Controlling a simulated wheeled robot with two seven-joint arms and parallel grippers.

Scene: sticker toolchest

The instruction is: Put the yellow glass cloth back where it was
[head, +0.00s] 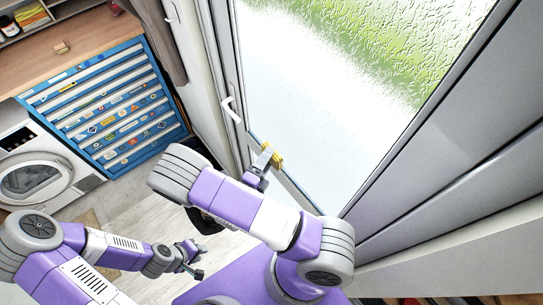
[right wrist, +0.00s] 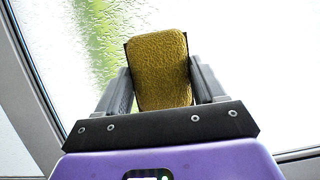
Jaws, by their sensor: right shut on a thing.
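The yellow glass cloth (right wrist: 160,70) is a textured yellow pad between the fingers of my right gripper (right wrist: 162,90) in the right wrist view. The gripper is shut on it. In the head view the cloth (head: 275,154) shows as a small yellow patch at my right gripper (head: 264,164), in front of the lower part of the wet window (head: 330,90). I cannot tell if it touches the glass. My left gripper (head: 190,258) is low, over the floor and away from the cloth. Its jaws are too small to read.
A blue toolchest (head: 183,132) with stickered drawers stands at the left under a wooden worktop (head: 95,38) holding a small tan block (head: 62,47). A washing machine (head: 35,165) stands beside it. An open shelf (head: 48,8) is at the top left. The window handle (head: 229,107) sticks out.

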